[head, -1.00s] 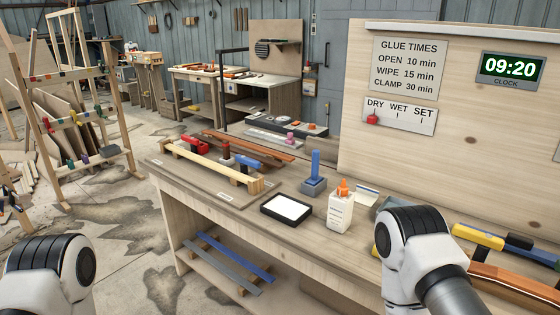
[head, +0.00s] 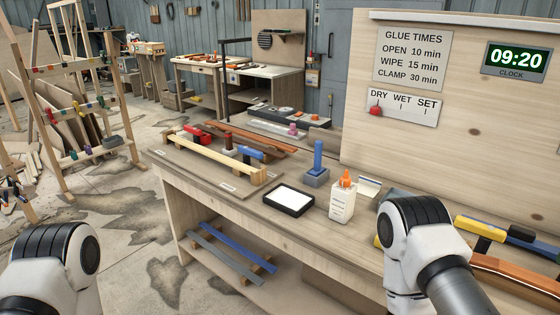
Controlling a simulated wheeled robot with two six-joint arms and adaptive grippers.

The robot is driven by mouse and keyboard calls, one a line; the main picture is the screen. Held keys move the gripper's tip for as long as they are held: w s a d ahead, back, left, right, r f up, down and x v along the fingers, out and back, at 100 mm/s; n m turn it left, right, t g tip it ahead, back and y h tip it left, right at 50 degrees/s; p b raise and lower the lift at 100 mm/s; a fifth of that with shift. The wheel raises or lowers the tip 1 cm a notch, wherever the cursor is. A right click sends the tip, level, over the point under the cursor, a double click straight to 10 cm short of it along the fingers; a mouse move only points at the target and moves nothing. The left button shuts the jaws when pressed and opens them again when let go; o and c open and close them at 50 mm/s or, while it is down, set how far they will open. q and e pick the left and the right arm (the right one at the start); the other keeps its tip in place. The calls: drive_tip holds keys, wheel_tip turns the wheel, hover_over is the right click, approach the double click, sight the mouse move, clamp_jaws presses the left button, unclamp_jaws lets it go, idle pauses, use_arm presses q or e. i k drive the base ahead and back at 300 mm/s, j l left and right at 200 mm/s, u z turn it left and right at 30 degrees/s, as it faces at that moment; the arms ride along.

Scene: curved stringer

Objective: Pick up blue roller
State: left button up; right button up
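An upright blue handle (head: 318,157) stands in a grey-blue block (head: 316,178) on the workbench, behind the black-framed white pad. A second blue piece (head: 250,152) lies at the wooden rack, beside a dark upright piece with a reddish top (head: 228,141) and a red piece (head: 194,134). I cannot tell for sure which blue item is the roller. My two arms show at the lower left and lower right, both apart from these items. Neither of my grippers is in the picture.
A glue bottle (head: 342,199) with an orange tip and a white pad (head: 288,200) stand near the bench's front edge. A wooden panel (head: 470,140) rises at the back right. Clamps (head: 497,232) lie at the right.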

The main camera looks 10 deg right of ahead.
sight(317, 170)
drive_tip(key=z, duration=0.2)
drive_tip(key=i+j+z, duration=0.2)
drive_tip(key=z, duration=0.2)
drive_tip(key=i+j+z, duration=0.1)
drive_tip(key=j+z, duration=0.3)
drive_tip(key=i+j+z, duration=0.1)
drive_tip(key=j+z, duration=0.3)
drive_tip(key=j, duration=0.1)
